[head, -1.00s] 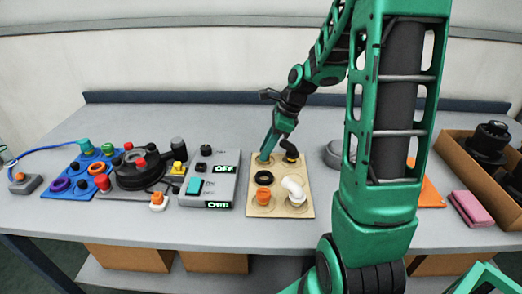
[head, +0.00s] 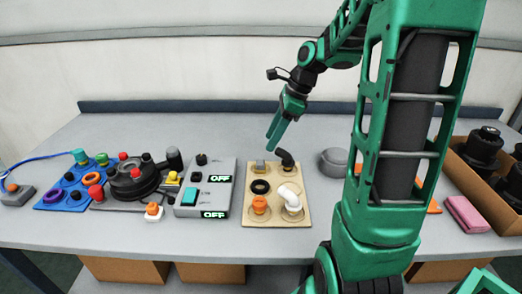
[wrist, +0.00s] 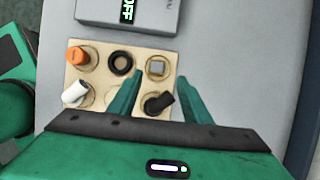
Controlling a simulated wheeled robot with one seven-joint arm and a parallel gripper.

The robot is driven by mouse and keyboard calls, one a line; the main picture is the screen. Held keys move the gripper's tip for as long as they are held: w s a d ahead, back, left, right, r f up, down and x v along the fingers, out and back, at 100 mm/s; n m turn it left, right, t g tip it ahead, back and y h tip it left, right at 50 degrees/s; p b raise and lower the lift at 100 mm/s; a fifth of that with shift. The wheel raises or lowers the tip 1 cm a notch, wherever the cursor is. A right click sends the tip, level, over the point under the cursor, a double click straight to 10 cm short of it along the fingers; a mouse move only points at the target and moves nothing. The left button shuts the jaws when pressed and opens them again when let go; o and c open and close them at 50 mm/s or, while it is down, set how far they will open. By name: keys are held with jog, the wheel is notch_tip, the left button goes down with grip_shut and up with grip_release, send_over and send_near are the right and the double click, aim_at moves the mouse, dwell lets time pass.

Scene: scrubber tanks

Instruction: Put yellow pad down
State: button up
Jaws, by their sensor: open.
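A tan board (head: 273,204) lies on the table with several round spots and pieces. At its back left spot stands a small grey square piece (head: 260,166). In the wrist view this piece (wrist: 157,68) sits inside a dull yellow round rim (wrist: 167,76); I cannot tell whether this rim is the yellow pad. My gripper (head: 270,139) is above the back of the board, tilted down, open and empty. In the wrist view its fingers (wrist: 160,80) are spread, with the square piece between and beyond the tips. No other clearly yellow pad shows.
The board also holds a black ring (head: 260,187), an orange piece (head: 259,205), a white elbow (head: 291,200) and a black elbow (head: 285,158). A grey OFF box (head: 205,187) stands left; a pink block (head: 467,214) and cardboard box (head: 463,169) lie right.

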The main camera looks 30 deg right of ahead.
jog(key=s+a+f+n+g+h, duration=0.1)
jog(key=s+n+g+h, duration=0.1)
jog(key=s+n, duration=1.6)
jog(key=s+h, duration=0.1)
jog(key=s, duration=0.6)
jog(key=shift+s+f+g, duration=0.25)
jog(key=shift+s+g, duration=0.05)
jog(key=shift+s, duration=0.1)
jog(key=shift+w+f+h, duration=0.25)
jog(key=shift+w+h, duration=0.05)
jog(key=shift+w, duration=0.25)
